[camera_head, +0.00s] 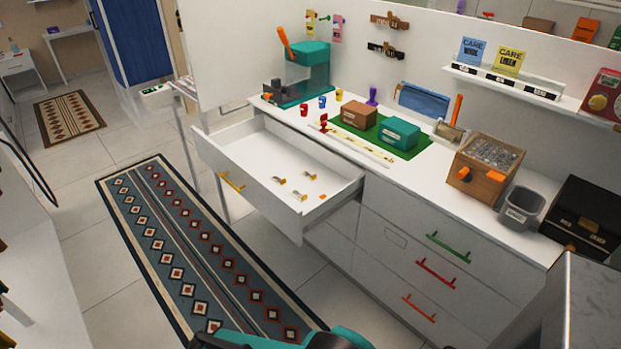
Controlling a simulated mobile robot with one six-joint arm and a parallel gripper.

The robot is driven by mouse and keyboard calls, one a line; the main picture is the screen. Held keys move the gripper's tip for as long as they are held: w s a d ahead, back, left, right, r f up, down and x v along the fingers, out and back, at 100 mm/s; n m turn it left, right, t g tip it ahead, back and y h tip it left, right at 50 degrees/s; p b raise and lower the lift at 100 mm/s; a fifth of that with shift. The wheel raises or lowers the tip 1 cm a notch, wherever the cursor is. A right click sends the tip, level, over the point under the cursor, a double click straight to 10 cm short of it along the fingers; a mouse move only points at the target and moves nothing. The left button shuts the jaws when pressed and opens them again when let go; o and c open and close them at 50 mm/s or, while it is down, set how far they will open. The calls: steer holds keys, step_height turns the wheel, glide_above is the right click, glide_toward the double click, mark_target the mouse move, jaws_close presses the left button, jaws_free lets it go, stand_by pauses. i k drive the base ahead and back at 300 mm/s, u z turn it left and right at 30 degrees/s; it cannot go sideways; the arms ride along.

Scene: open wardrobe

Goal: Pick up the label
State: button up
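Two printed cards that may be labels stand on the wall shelf (480,75). The blue card (472,50) reads "CARE" with "WOOL" below, and the yellow card (510,59) reads "CARE LINEN". A yellow tag (310,23) and a pink tag (337,28) hang on the wall farther left. I cannot tell which of these is the label. A teal and black part of my arm shows at the bottom edge. My gripper's fingertips are not in view.
The top drawer (215,150) stands open with several small brass items inside. A patterned rug (190,250) covers the floor.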

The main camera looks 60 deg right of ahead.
mark_target(305, 175)
steer(key=u, duration=0.05)
steer(key=i, duration=0.85)
steer(key=u, duration=0.1)
